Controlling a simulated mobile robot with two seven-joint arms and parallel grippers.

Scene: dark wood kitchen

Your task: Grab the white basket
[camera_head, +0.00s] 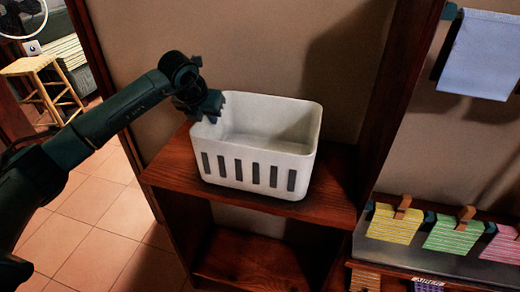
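The white basket (256,166) stands upright on the top board of a dark wood shelf. It has a row of dark slots along its front wall and looks empty where its inside shows. My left gripper (208,108) is at the basket's left rear corner, close to or over the rim. Its fingers are dark and partly hidden, so I cannot tell whether they hold the rim. My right gripper is not in view.
The wood shelf (332,205) has bare room right of the basket and a lower board (250,262). A wood upright (398,95) rises at the right. Coloured cloths (395,224) are clipped at the right. A stool (40,85) stands far left on the tiled floor (85,215).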

